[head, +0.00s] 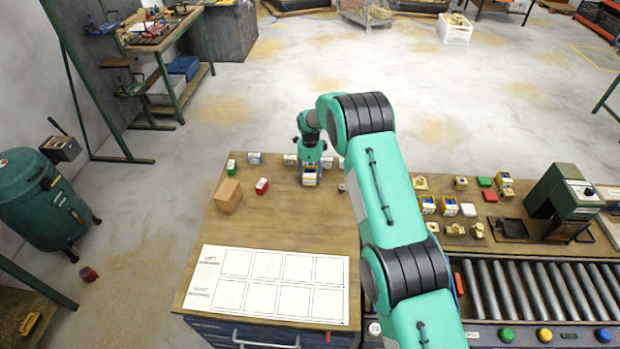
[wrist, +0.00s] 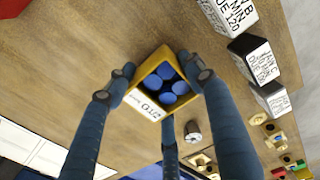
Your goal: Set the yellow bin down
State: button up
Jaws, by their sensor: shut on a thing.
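The yellow bin (wrist: 150,70) holds several blue round pieces and has a white label with dark print on one side. My gripper (wrist: 158,76) is shut on it, with fingers on opposite sides. In the head view, my gripper (head: 310,158) is over the far part of the wooden bench top (head: 285,220), and the bin (head: 310,180) shows small beneath it. I cannot tell whether the bin's base touches the wood.
Small labelled boxes stand near the bin, among them a red one (head: 262,186) and a green one (head: 231,167). A cardboard box (head: 228,196) is to the left. A white sheet with empty squares (head: 270,283) lies nearer. Bare wood lies between.

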jog(key=shift+f, duration=0.75)
jog(key=shift+f, duration=0.15)
jog(key=o, duration=1.2)
jog(key=shift+r, duration=0.2)
notch_tip(320, 180, up, 12)
jog(key=shift+b, duration=0.4)
